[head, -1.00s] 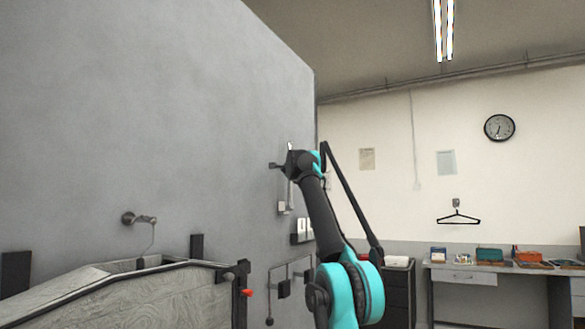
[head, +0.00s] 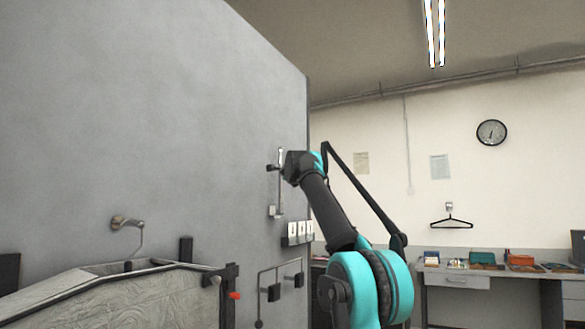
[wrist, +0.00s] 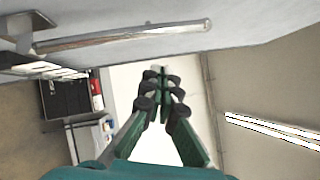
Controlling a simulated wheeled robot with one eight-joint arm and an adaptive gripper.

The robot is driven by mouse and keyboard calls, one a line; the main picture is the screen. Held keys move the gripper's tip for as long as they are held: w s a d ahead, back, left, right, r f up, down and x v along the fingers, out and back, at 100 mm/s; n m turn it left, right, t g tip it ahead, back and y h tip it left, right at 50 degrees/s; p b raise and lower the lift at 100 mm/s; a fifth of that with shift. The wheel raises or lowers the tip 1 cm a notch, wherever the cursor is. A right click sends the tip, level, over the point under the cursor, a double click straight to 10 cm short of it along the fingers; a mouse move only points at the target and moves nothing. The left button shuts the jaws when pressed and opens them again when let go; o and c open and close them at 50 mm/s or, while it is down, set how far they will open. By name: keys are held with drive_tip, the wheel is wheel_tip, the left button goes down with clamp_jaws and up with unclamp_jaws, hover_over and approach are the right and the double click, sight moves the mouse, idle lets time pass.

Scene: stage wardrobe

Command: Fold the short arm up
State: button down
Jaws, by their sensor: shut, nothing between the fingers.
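A slim metal rod (head: 280,180), which I take to be the short arm, stands upright along the grey wall in the head view, above a small bracket (head: 275,212). In the wrist view, which is turned sideways, the shiny rod (wrist: 130,36) runs from its bracket (wrist: 22,28) across the top. My gripper (wrist: 162,72) is shut and empty, its fingertips together below the rod in that picture, with a visible gap between. In the head view my gripper (head: 270,168) is small and dark beside the rod's upper part; contact cannot be told there.
A row of white switches (head: 300,230) and a dark pipe fixture (head: 275,291) sit lower on the wall. A curved metal wall hook (head: 127,223) is at left, above a grey textured case (head: 120,300). A desk (head: 455,281) with small boxes and a hanger (head: 451,223) are at right.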

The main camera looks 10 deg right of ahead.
drive_tip(key=r+v, duration=0.1)
drive_tip(key=v, duration=0.5)
drive_tip(key=shift+d, duration=0.1)
idle(0.5)
drive_tip(key=s+a+f+n+g+y, duration=0.1)
drive_tip(key=s+f+n+g+y, duration=0.3)
drive_tip(key=f, duration=1)
drive_tip(key=s+a+f+n+g+h, duration=0.1)
drive_tip(key=s+f+n, duration=0.35)
drive_tip(key=f, duration=0.95)
drive_tip(key=s+a+f+n+g+y, duration=0.1)
drive_tip(key=s+f+n+g+y, duration=0.15)
drive_tip(key=f+n, duration=0.7)
drive_tip(key=s+d+f+n+g+h, duration=0.1)
drive_tip(key=s+d+f+g, duration=0.1)
drive_tip(key=s+f, duration=1)
drive_tip(key=s+d+f+n+g+h, duration=0.1)
drive_tip(key=s+d+f+g, duration=0.2)
drive_tip(key=s+f, duration=0.9)
drive_tip(key=s+d+f+n+g+h, duration=0.2)
drive_tip(key=s+f, duration=1)
drive_tip(key=f, duration=0.7)
drive_tip(key=shift+d+g, duration=0.75)
drive_tip(key=shift+d, duration=0.15)
